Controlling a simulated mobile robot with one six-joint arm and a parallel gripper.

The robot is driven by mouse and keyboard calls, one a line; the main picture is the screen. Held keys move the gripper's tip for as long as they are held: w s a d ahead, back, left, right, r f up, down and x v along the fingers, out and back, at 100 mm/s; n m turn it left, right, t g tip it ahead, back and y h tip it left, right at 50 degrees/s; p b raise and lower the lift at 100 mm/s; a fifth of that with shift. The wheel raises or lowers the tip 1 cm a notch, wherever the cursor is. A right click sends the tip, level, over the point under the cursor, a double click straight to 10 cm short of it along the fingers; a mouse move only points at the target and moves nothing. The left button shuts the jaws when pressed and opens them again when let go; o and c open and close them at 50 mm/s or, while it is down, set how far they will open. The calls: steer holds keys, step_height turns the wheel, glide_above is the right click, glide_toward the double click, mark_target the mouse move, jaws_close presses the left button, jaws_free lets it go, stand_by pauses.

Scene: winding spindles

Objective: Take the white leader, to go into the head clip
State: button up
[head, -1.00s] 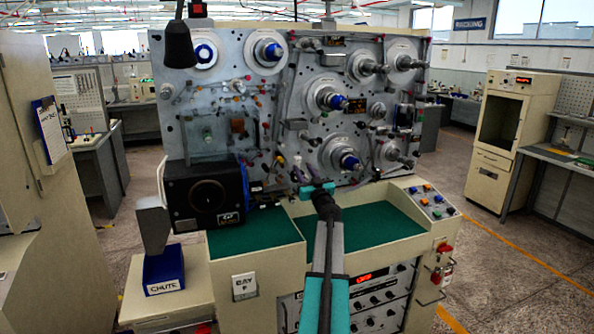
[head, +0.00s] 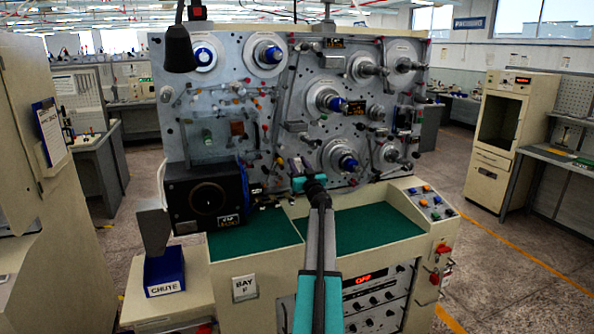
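My gripper (head: 298,181) is in front of the lower middle of the grey machine panel (head: 225,105), just above the green work surface. It is seen from behind, and its fingertips are too small to tell open from shut or whether anything is between them. A white curved strip (head: 161,185) hangs at the panel's lower left edge, beside the black box, well left of my gripper. I cannot tell whether it is the white leader. The head clip cannot be made out among the small parts on the panel.
The black box (head: 180,201) stands left of my gripper on the green surface (head: 370,222). Blue-hubbed spindles (head: 340,156) stick out of the panel above right. A blue chute bin (head: 165,270) is at lower left. A button console (head: 425,198) is at right.

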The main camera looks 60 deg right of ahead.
steer(key=shift+c, duration=0.4)
steer(key=c, duration=0.6)
steer(key=shift+o, duration=0.2)
steer(key=shift+r+p, duration=2)
steer(key=shift+p, duration=0.1)
steer(key=shift+s+a, duration=0.1)
steer(key=shift+a, duration=0.05)
steer(key=r+v, duration=0.2)
steer(key=v, duration=0.9)
steer(key=shift+s+a+r, duration=0.3)
steer(key=shift+s, duration=0.1)
steer(key=shift+s, duration=0.1)
stand_by(0.5)
